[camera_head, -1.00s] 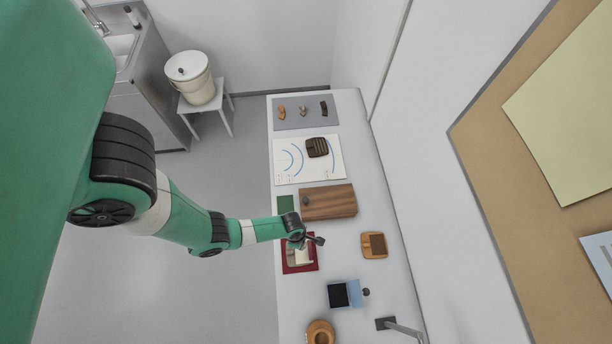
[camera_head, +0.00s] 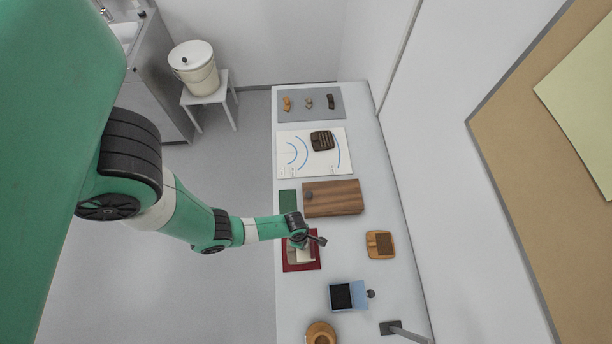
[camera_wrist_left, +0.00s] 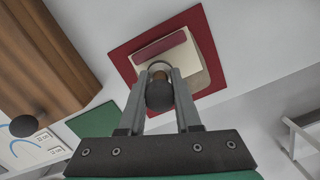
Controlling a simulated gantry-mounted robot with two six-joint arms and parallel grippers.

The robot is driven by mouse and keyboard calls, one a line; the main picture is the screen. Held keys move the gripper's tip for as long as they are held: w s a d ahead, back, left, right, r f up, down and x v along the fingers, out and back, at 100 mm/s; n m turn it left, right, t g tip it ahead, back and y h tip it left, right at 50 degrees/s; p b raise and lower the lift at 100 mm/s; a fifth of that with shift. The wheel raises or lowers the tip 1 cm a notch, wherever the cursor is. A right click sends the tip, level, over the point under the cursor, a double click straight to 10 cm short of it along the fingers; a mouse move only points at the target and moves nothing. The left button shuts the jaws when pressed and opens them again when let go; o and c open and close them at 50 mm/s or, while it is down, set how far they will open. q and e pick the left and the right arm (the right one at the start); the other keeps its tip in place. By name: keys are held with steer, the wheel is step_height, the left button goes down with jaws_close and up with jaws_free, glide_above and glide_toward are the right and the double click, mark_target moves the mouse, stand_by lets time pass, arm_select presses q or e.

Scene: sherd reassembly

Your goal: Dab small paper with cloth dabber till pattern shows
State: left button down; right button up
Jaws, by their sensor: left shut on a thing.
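My left gripper (camera_wrist_left: 160,90) is shut on the dark round knob of the cloth dabber (camera_wrist_left: 159,94) in the left wrist view. The dabber is over the small pale paper (camera_wrist_left: 178,47), which lies on a red mat (camera_wrist_left: 205,45). The dabber hides part of the paper, and I cannot tell whether it touches it. In the head view my left gripper (camera_head: 302,243) is over the red mat (camera_head: 290,266), with the pale paper (camera_head: 305,256) partly hidden beneath it. No pattern can be made out on the paper. My right gripper is not in view.
A wooden box (camera_head: 335,198) with a dark knob and a green mat (camera_head: 287,198) lie beside the red mat.

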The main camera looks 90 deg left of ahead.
arm_select(q)
steer(key=shift+f+b, duration=0.45)
steer(key=shift+f, duration=0.15)
stand_by(1.6)
step_height(320, 180, up, 7)
steer(key=p, duration=0.7)
steer(key=shift+r, duration=0.15)
